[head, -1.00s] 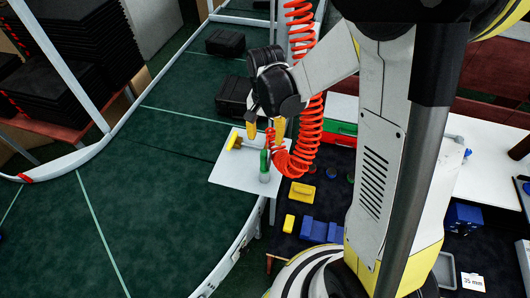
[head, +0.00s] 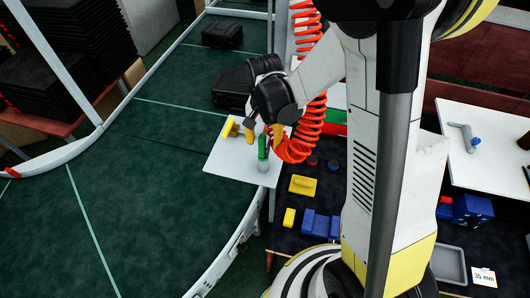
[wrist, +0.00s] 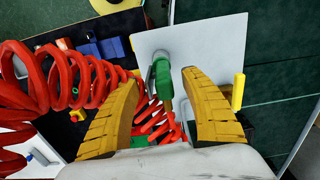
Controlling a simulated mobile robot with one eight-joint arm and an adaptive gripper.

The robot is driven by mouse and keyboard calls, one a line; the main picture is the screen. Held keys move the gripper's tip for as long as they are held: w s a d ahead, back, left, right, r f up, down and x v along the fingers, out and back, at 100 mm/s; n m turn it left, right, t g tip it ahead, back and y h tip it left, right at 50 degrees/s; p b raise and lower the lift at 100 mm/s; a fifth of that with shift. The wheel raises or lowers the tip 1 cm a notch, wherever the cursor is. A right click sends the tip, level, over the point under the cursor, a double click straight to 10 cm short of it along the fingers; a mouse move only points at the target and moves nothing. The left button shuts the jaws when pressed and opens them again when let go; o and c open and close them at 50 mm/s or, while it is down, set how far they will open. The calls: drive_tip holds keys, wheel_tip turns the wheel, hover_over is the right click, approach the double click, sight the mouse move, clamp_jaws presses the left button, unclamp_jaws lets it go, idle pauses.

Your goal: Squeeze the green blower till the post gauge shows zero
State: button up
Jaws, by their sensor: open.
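The green blower (head: 263,148) stands on a white plate (head: 222,166), with a grey part at its lower end. In the wrist view the green blower (wrist: 163,80) lies between the fingers of my gripper (wrist: 161,79), with visible gaps on both sides. My gripper (head: 263,134) is open, its yellow fingers near the blower's upper end in the head view. A yellow piece (head: 230,127) stands on the plate to the left and shows as a yellow bar in the wrist view (wrist: 238,92). I cannot make out a gauge reading.
A red coiled hose (head: 312,110) hangs close to the right of my gripper. A dark table (head: 281,240) at the right holds a yellow block (head: 302,185) and blue blocks (head: 318,224). Black cases (head: 231,88) lie on the green conveyor (head: 130,190), whose left part is clear.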

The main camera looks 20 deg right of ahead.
drive_tip(key=c, duration=0.9)
drive_tip(key=shift+o, duration=0.2)
drive_tip(key=shift+r, duration=0.2)
drive_tip(key=shift+r+p, duration=2.65)
drive_tip(key=shift+r, duration=1.5)
